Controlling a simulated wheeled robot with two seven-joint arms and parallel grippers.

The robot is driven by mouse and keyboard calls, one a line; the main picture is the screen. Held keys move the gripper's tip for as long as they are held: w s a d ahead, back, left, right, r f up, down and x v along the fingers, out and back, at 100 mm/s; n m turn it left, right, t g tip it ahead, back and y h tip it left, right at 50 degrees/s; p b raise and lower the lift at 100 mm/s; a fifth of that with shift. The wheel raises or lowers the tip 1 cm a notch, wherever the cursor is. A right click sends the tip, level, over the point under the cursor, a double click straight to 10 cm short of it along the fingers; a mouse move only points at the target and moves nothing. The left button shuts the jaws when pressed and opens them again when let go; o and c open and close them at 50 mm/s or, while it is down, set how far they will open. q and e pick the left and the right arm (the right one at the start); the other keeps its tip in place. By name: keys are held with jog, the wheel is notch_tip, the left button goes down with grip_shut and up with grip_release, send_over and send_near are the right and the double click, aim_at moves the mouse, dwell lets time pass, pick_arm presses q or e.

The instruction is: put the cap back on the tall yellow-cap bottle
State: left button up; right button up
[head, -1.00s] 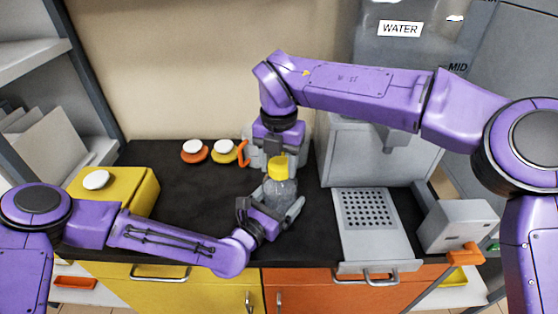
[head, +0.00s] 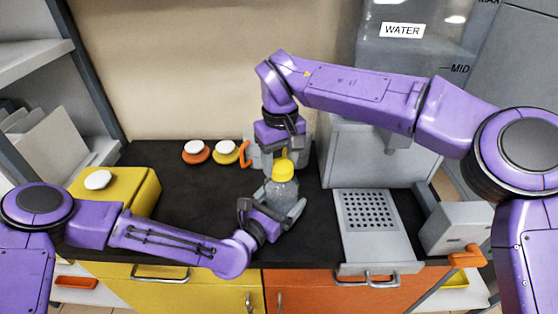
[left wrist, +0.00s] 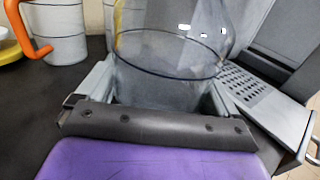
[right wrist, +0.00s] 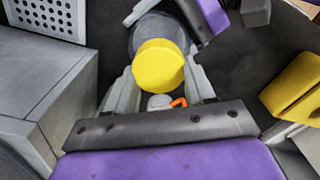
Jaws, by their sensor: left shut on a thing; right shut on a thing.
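The tall bottle (head: 285,197) is clear with grey contents and stands upright on the dark counter. My left gripper (head: 266,214) is shut around its body; the left wrist view shows the clear bottle wall (left wrist: 165,75) between the fingers. The yellow cap (head: 283,169) is at the top of the bottle, and in the right wrist view the cap (right wrist: 158,66) is between the fingers. My right gripper (right wrist: 160,90) points down from above and is shut on the cap. Whether the cap is seated on the neck cannot be told.
Orange and yellow round items with white tops (head: 195,152) lie at the back of the counter. A yellow box (head: 125,192) with a white button is at the left. A perforated tray (head: 367,212) under the water dispenser is at the right. The counter's left-middle is clear.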

jog(key=o, duration=1)
jog(key=shift+s, duration=0.1)
jog(key=shift+r, duration=2.25)
jog(key=shift+c, duration=0.2)
